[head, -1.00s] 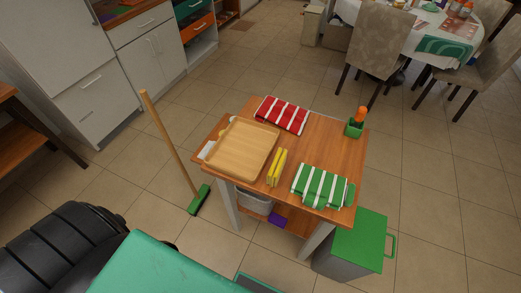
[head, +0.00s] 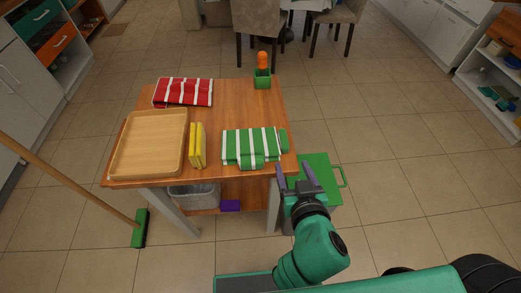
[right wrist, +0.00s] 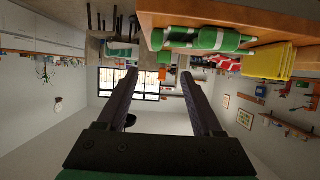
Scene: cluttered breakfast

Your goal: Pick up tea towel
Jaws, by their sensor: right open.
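A folded green-and-white striped towel (head: 250,147) lies at the right front of the wooden table (head: 232,98). A folded red-and-white striped towel (head: 183,92) lies at the table's back left. My right gripper (head: 294,175) is open and empty, just off the table's front right corner, to the right of and nearer than the green towel. In the right wrist view, the green towel (right wrist: 218,39) shows at the top right, outside the space between the open fingers (right wrist: 159,74). My left gripper is not in view.
A wooden tray (head: 150,145) and yellow cloth-like bars (head: 198,146) are on the table's left. A green holder with an orange-topped item (head: 262,77) stands at the back right. A green-lidded bin (head: 323,185) is beside the table, under my right gripper. A broom (head: 85,190) leans at left.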

